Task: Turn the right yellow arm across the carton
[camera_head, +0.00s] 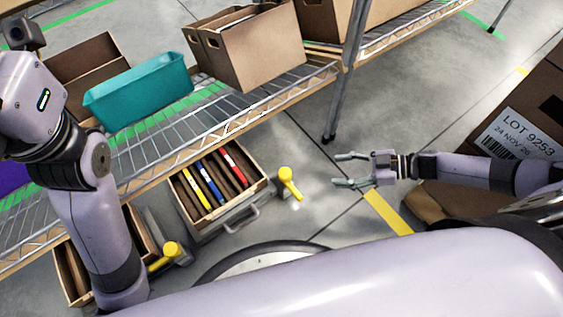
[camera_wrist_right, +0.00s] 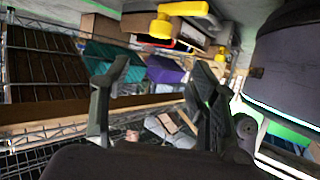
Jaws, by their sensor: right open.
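The right yellow arm (camera_head: 289,182) is a short rounded lever standing at the right side of an open carton (camera_head: 205,218) that holds several files. It points up and slightly left, beside the carton and not across it. In the right wrist view a yellow arm (camera_wrist_right: 183,9) shows at the top, beyond the fingers. My right gripper (camera_head: 337,169) is open and empty, to the right of the yellow arm and apart from it. Its spread fingers also show in the wrist view (camera_wrist_right: 160,72). My left arm shows at the left, but its fingers do not.
Another yellow arm (camera_head: 170,250) stands by a second carton at lower left, partly hidden by my left arm. A wire shelf (camera_head: 150,155) carries a teal bin (camera_head: 140,90) and brown boxes (camera_head: 255,50). A shelf post (camera_head: 345,75) stands behind my right gripper. A large labelled box (camera_head: 525,110) is at right.

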